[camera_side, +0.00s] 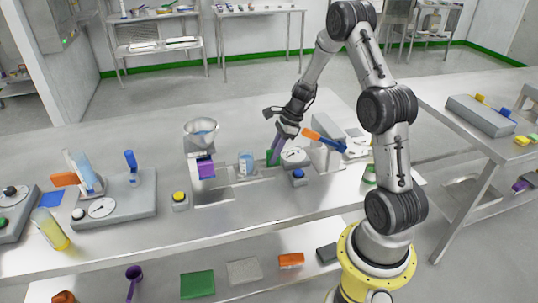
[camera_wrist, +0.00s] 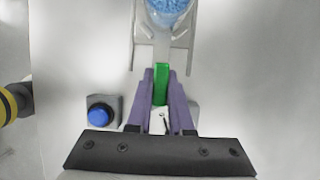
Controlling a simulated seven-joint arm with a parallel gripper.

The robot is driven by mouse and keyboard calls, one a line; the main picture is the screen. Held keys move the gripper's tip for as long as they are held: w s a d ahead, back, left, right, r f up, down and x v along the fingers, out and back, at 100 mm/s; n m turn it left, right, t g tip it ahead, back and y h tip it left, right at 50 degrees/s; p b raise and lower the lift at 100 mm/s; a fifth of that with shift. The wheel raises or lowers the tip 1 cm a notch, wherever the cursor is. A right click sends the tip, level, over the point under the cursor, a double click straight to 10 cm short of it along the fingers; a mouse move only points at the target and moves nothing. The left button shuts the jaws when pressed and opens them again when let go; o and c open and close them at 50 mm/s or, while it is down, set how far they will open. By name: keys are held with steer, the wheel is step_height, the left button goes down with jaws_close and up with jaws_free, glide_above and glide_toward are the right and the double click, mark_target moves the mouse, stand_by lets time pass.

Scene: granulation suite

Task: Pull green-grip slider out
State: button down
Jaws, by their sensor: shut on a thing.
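The slider's green grip (camera_wrist: 161,86) stands upright in the middle of the wrist view. The purple fingers of my gripper (camera_wrist: 161,78) are shut on it, one on each side. In the side view my gripper (camera_side: 274,151) reaches down to the green grip (camera_side: 269,158), which shows only as a small patch beside the fingers. A clear cup of blue granules (camera_wrist: 170,9) sits beyond the grip, between pale rails (camera_wrist: 137,47). The cup also shows in the side view (camera_side: 246,161), left of the grip. The slider body under the fingers is mostly hidden.
A blue button (camera_wrist: 99,116) on a grey box is close to the left of my fingers in the wrist view. A round dial (camera_side: 295,156) and an orange-and-blue lever (camera_side: 325,141) are right of my gripper. A funnel stand (camera_side: 201,133) and yellow button (camera_side: 180,197) are left.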

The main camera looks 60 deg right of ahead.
steer(key=shift+s+d, duration=0.15)
steer(key=shift+d, duration=0.1)
steer(key=c, duration=0.8)
jaws_free()
steer(key=shift+a, duration=0.1)
steer(key=shift+r, duration=0.1)
steer(key=v, duration=1.3)
steer(key=shift+r, duration=0.3)
steer(key=shift+s, duration=0.1)
